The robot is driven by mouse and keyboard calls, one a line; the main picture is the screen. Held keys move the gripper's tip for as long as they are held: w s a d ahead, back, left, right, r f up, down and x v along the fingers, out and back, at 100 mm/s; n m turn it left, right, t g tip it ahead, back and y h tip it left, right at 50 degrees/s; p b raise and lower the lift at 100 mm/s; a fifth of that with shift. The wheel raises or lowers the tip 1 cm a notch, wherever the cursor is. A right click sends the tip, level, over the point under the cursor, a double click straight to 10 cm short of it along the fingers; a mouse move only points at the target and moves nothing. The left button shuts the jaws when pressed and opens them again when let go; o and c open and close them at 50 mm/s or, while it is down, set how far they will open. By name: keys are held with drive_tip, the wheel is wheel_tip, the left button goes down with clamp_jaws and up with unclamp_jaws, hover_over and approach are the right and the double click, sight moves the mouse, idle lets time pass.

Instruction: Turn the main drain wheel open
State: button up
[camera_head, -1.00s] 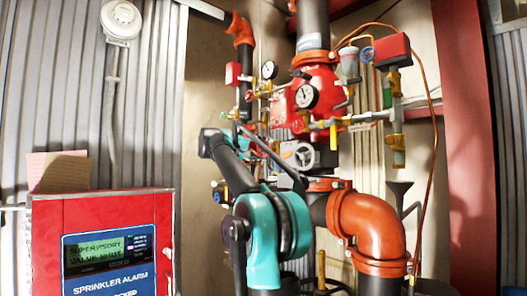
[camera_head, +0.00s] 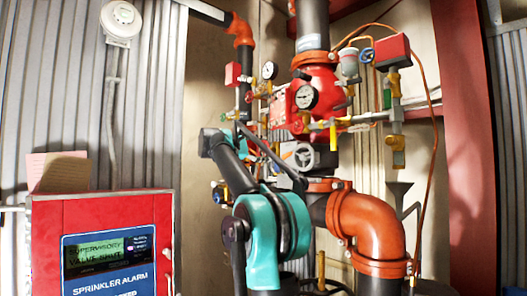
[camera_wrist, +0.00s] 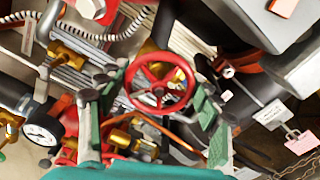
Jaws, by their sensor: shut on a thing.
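A red spoked handwheel (camera_wrist: 148,98) is in the middle of the wrist view, seen nearly face on. My gripper (camera_wrist: 160,78) has its two green-padded fingers on the left and right of the wheel's rim, and it is shut on the wheel. Brass fittings show below and left of the wheel. In the head view my teal and black arm reaches up in front of the pipework; the gripper and the held wheel are hidden there. I cannot read a label on this wheel.
Gauges (camera_head: 306,97) and small valves crowd the red riser body (camera_head: 322,82). A thick orange elbow (camera_head: 380,226) is right of my arm. The red alarm panel (camera_head: 105,202), lower left, reads "SUPERVISORY VALVE SHUT". Tags (camera_wrist: 272,114) hang at right in the wrist view.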

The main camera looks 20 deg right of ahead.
drive_tip(key=n, duration=0.5)
drive_tip(key=shift+n, duration=0.3)
drive_tip(key=n, duration=0.5)
drive_tip(key=shift+w, duration=0.1)
drive_tip(key=shift+n, duration=0.4)
drive_tip(key=o, duration=1.2)
drive_tip(key=shift+c, duration=0.2)
drive_tip(key=shift+a, duration=0.1)
drive_tip(key=v, duration=1.2)
drive_tip(key=shift+r, duration=0.1)
